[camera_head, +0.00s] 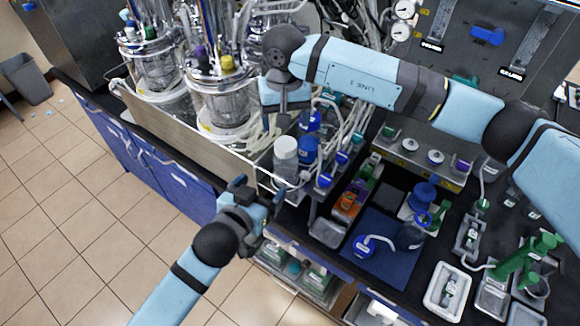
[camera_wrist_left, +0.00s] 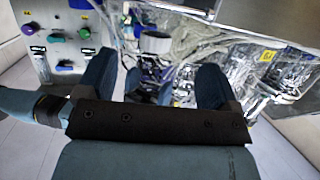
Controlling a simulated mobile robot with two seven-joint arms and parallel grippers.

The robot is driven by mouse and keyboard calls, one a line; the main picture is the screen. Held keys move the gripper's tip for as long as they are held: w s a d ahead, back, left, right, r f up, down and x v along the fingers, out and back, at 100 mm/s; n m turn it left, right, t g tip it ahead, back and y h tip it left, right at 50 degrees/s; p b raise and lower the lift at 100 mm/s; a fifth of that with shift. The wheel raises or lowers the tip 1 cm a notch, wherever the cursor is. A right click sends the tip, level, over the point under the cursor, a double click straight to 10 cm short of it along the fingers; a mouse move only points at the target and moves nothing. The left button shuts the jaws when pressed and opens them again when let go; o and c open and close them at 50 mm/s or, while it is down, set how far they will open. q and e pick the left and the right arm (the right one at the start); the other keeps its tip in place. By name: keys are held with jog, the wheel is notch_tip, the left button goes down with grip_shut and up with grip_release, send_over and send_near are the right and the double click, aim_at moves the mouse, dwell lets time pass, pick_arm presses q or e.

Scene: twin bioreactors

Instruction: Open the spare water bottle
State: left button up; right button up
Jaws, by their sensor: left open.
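A clear bottle with a white cap (camera_head: 286,148) stands at the near edge of the bench, in front of several blue-capped bottles. It looks like the spare water bottle, though I cannot read a label. Its cap appears closed. My left gripper (camera_head: 262,194) is open and empty, just in front of and below the bottle, apart from it. In the left wrist view the white cap (camera_wrist_left: 155,42) shows ahead, between the two spread fingers (camera_wrist_left: 155,85). My right gripper (camera_head: 283,112) hangs behind and above the bottle; its fingers are partly hidden against the clutter.
Glass bioreactor vessels (camera_head: 218,95) stand in a metal tray (camera_head: 185,128) on the left. Blue-capped bottles (camera_head: 308,150) and tubing crowd behind the bottle. A blue mat (camera_head: 385,262) with bottles and a white tray (camera_head: 450,292) lie to the right.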

aim_at(280, 166)
pick_arm(q)
jog(key=x, duration=1.2)
jog(key=shift+w+f, duration=0.1)
jog(key=shift+c, duration=0.2)
